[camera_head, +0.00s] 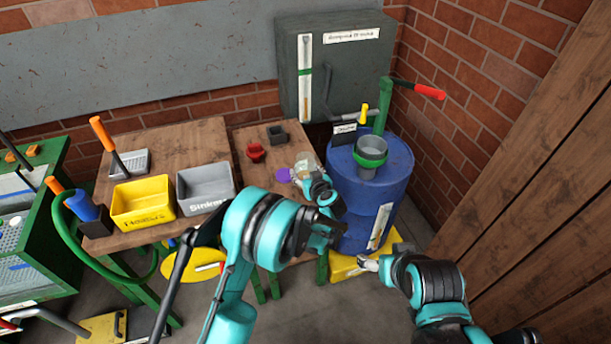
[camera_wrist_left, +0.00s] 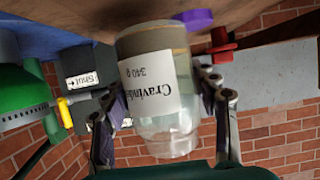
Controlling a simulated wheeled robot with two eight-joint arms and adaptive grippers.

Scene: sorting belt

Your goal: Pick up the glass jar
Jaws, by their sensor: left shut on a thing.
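In the head view the jar (camera_head: 305,160) shows only in part, at the right edge of the small wooden table; my left gripper (camera_head: 311,176) and wrist cover the rest. I cannot tell whether it touches the table. My right gripper (camera_head: 368,264) is low in front of the blue barrel, away from the jar; its opening is unclear.
The blue barrel (camera_head: 348,190) stands close on the right. A yellow bin (camera_head: 143,202) and grey bin (camera_head: 205,189) stand on the left.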

